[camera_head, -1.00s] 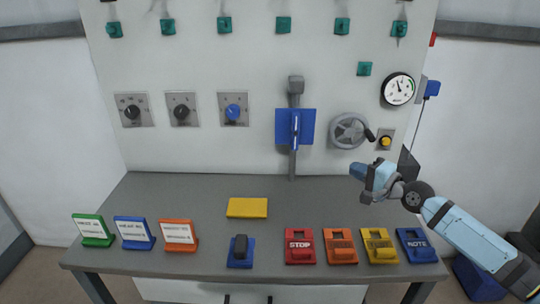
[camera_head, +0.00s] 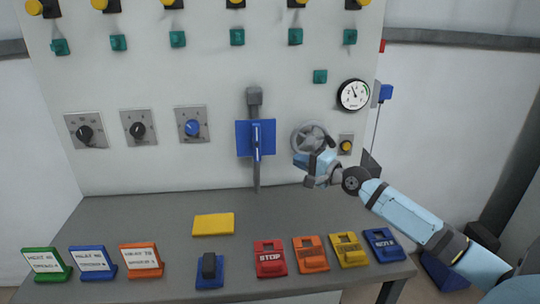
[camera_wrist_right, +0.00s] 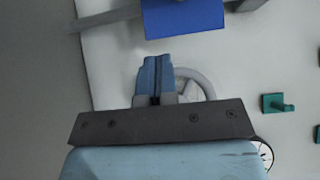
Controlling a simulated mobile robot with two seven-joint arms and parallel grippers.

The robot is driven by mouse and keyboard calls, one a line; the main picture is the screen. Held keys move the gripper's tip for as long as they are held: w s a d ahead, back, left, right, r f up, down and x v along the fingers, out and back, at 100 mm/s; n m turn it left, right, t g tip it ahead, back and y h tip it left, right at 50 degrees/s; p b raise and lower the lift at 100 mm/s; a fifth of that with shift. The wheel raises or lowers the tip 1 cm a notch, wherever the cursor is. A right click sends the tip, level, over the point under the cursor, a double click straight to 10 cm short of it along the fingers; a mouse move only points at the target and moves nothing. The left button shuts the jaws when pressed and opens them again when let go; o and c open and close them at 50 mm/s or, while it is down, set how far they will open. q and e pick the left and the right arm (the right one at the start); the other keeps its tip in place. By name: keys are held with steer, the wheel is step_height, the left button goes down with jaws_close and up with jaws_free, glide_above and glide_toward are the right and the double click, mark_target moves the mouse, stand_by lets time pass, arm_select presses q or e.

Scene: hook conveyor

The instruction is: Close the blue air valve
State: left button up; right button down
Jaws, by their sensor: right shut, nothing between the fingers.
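The blue air valve (camera_head: 257,141) is mounted on the wall panel in the head view. It has a blue plate, and its blue lever stands upright along the grey vertical pipe. The lower part of its blue plate shows at the top of the right wrist view (camera_wrist_right: 185,18). My right gripper (camera_head: 300,161) is shut and empty, to the right of and slightly below the valve, apart from it. In the right wrist view its fingers (camera_wrist_right: 154,62) point toward the blue plate. My left gripper is not in view.
A grey handwheel (camera_head: 308,138) is just behind my right gripper. A gauge (camera_head: 354,95) and a yellow button (camera_head: 346,146) are to the right. The table (camera_head: 270,208) below holds a yellow block (camera_head: 213,224), signs and several coloured lockout tags. The space left of the valve is clear.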

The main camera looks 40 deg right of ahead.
mark_target(257, 143)
steer(key=w+a, duration=0.4)
steer(key=w, duration=0.3)
steer(key=shift+w+a, duration=0.4)
